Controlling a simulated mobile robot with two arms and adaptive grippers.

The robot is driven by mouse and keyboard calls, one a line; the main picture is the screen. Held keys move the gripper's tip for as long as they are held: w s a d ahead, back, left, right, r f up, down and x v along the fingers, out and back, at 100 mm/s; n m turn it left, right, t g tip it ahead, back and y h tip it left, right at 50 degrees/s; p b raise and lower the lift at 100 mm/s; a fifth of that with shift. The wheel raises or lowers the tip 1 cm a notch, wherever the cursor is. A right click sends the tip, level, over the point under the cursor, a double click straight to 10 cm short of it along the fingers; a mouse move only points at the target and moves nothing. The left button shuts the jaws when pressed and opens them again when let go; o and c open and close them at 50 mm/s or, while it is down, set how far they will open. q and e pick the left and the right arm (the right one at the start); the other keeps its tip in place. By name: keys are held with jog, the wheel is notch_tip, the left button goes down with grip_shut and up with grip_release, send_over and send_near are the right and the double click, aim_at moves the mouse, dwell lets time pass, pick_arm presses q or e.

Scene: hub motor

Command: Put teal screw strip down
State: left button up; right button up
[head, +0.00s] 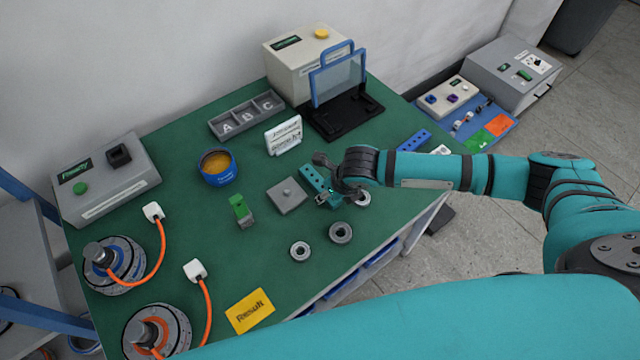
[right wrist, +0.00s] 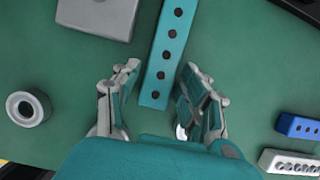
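The teal screw strip (head: 312,177) with a row of dark holes lies on the green table, between a grey square block and my right gripper (head: 329,197). In the right wrist view the teal strip (right wrist: 168,52) runs up and away, with its near end between the two fingers of my right gripper (right wrist: 162,72). The fingers are spread, with green table showing on both sides of the strip, and neither visibly touches it. In the head view my right wrist hides part of the gripper. My left gripper is not in view.
The grey square block (head: 287,195) lies left of the strip. Two bearing rings (head: 341,232) (head: 300,251) lie nearer the front edge. A white sign (head: 284,135) and black-based stand (head: 343,113) are behind. Table around the yellow card (head: 250,311) is mostly free.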

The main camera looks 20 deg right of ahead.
grip_shut()
notch_tip(320, 180, up, 10)
jog(key=b, duration=0.1)
jog(key=s+d+r+n+g, duration=0.1)
jog(key=s+r+n+g, duration=0.3)
jog(key=n, duration=1.2)
jog(key=s+d+r+n+g+h, duration=0.1)
jog(key=s+r+n+g, duration=0.3)
jog(key=n, duration=1.2)
jog(key=shift+s+d+r+g+h, duration=0.3)
jog(key=shift+s+d+r+g, duration=0.1)
jog(key=shift+s+r, duration=0.6)
